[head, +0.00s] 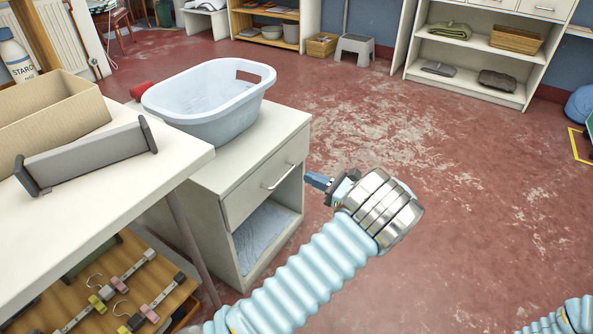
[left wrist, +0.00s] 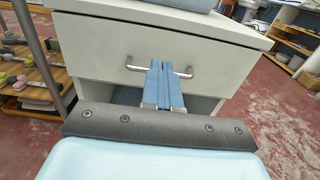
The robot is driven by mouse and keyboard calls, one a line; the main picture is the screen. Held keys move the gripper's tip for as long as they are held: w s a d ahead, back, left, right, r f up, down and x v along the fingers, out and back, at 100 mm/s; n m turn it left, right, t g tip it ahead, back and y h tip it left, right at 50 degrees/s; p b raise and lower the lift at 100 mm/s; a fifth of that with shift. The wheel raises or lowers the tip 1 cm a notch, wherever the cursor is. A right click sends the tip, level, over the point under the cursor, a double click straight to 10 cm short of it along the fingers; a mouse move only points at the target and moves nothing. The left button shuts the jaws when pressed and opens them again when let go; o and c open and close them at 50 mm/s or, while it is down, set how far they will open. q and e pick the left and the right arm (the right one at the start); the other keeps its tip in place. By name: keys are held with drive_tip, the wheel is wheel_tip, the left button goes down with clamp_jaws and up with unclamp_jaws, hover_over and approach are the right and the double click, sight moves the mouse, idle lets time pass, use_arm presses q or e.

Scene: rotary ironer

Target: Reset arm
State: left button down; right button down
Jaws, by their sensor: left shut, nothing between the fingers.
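My left arm reaches in from the bottom of the head view. Its gripper (head: 318,181) has blue fingers, shut with nothing between them. They point at the front of a white cabinet, a little right of the metal drawer handle (head: 280,177), with a small gap showing. In the left wrist view the shut fingers (left wrist: 164,85) stand in front of the middle of the handle (left wrist: 137,68) and hide part of it. The drawer (left wrist: 100,45) is closed. Only a piece of my right arm shows at the bottom right of the head view; its gripper is out of view.
A pale blue basket (head: 210,110) sits on the white cabinet (head: 215,180), which has an open lower compartment. The red floor at right is clear; shelves (head: 470,55) stand behind.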

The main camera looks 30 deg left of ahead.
use_arm(q)
drive_tip(key=s+d+f+n+g+h+p, duration=0.1)
drive_tip(key=s+d+f+n+g+h, duration=0.15)
drive_tip(key=s+f+h, duration=0.6)
drive_tip(key=s+d+f+n+g+h+p, duration=0.1)
drive_tip(key=s+f+n+g+h, duration=0.25)
drive_tip(key=s+f, duration=0.95)
drive_tip(key=s+d+f+n+t+h, duration=0.1)
drive_tip(key=s+d+n+t+h, duration=0.1)
drive_tip(key=d+n+h, duration=0.3)
drive_tip(key=s+d+f+n+t+h+p, duration=0.1)
drive_tip(key=s+d+n+t+h, duration=0.2)
drive_tip(key=d+n+h, duration=0.2)
drive_tip(key=d+n, duration=0.2)
drive_tip(key=n, duration=0.2)
drive_tip(key=shift+n+t, duration=0.3)
drive_tip(key=shift+d, duration=0.1)
